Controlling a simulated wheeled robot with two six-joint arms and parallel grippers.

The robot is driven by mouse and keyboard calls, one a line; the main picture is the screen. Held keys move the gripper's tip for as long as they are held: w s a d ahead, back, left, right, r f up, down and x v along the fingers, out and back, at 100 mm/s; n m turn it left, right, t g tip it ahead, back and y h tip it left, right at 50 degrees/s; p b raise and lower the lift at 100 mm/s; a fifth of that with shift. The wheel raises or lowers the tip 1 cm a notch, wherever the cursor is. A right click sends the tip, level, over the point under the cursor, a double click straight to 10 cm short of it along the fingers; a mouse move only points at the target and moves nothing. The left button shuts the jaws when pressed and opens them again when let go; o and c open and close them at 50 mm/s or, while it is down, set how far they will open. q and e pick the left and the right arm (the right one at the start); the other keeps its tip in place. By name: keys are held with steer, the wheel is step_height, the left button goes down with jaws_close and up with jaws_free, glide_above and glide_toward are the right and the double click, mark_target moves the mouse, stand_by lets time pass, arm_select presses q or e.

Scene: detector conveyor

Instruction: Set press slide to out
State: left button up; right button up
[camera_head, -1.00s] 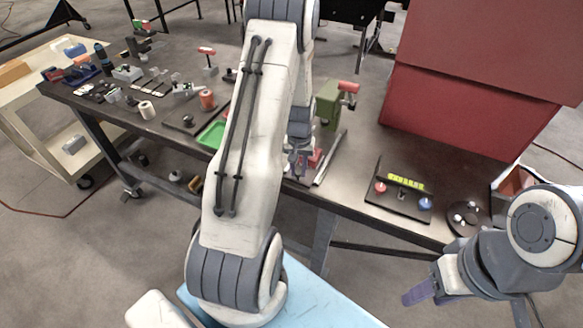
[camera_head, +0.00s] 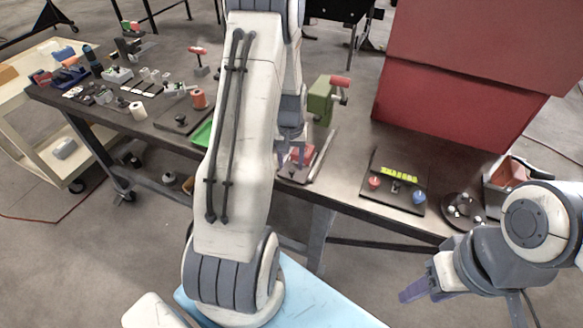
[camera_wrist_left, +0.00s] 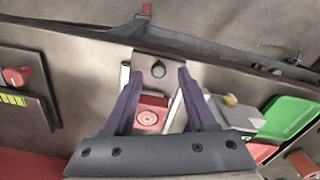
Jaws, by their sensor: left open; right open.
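The green press (camera_head: 319,102) with a red handle (camera_head: 340,82) stands on the long table in the head view. At its front is a slide with a red block (camera_head: 302,153), partly hidden by my left gripper. My left gripper (camera_head: 291,157) is open over the slide. My right gripper (camera_head: 418,289) is open and empty, off the table's front edge.
A green tray (camera_head: 203,134) lies left of the slide, partly behind my left arm. A dark panel (camera_head: 408,205) with red and blue knobs and a round dark plate (camera_head: 462,207) lie to the right. A large red box (camera_head: 450,110) stands behind them.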

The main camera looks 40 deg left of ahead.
arm_select(q)
step_height(320, 180, up, 8)
steer(key=b, duration=0.1)
steer(key=shift+b, duration=0.3)
stand_by(0.3)
steer(key=s+d+r+m+b, duration=0.1)
steer(key=s+d+r+m, duration=0.15)
steer(key=d, duration=0.75)
steer(key=s+d+r+m+b, duration=0.15)
steer(key=d+m, duration=0.25)
steer(key=d, duration=0.7)
steer(key=s+d+m, duration=0.3)
steer(key=s+d, duration=0.2)
steer(key=s, duration=0.4)
steer(key=s+d+m+h+b, duration=0.1)
steer(key=s+d+m, duration=0.3)
steer(key=s, duration=0.4)
steer(key=shift+s+d+r, duration=0.25)
steer(key=shift+s+d, duration=0.1)
steer(key=shift+d, duration=0.3)
